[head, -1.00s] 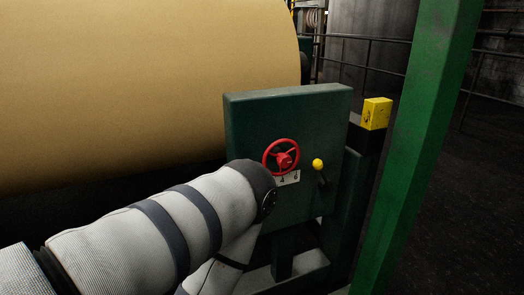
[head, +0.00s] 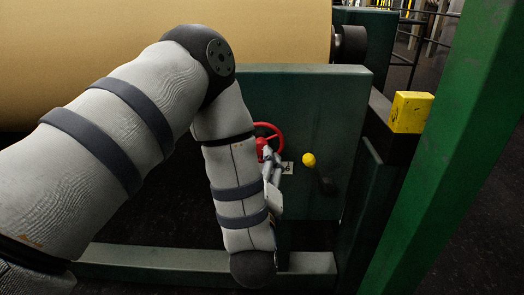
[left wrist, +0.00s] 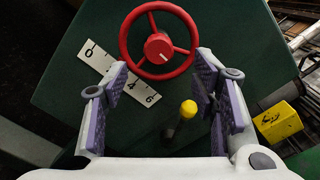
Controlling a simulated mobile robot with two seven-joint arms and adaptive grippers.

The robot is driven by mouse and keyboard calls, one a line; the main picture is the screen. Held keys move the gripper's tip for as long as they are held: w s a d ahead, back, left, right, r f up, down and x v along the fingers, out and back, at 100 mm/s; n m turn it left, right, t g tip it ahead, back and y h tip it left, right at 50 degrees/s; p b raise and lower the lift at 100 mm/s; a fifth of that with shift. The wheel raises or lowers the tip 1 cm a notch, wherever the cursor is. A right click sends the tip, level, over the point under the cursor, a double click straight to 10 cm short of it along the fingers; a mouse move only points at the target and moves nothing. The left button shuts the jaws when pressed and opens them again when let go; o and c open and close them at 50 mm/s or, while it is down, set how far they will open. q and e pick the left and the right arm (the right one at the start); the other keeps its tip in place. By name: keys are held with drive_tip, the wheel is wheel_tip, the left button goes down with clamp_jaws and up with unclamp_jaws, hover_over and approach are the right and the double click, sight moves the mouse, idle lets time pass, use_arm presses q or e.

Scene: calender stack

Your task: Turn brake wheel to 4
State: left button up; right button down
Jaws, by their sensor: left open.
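The red brake wheel (head: 268,136) is mounted on the dark green panel, partly hidden by my left arm in the head view. In the left wrist view the whole red wheel (left wrist: 159,40) shows, with three spokes and a central hub. A white scale plate (left wrist: 92,56) lies behind its lower left edge; 0, 4 and 6 are readable. My left gripper (head: 272,165) is at the wheel's lower side in the head view. In the left wrist view my left gripper (left wrist: 162,74) is open, its purple-padded fingers either side of the wheel's lower part. Contact cannot be told.
A yellow-knobbed lever (left wrist: 187,109) sticks out below and right of the wheel. A yellow box (head: 411,112) stands right of the green panel (head: 310,90). A green post (head: 450,150) rises at the right. A large tan roll (head: 280,30) lies behind.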

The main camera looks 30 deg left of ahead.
sight(259, 148)
use_arm(q)
drive_tip(key=x, duration=0.7)
drive_tip(key=shift+w+a, duration=0.25)
drive_tip(key=shift+a, duration=0.1)
drive_tip(key=c, duration=1.2)
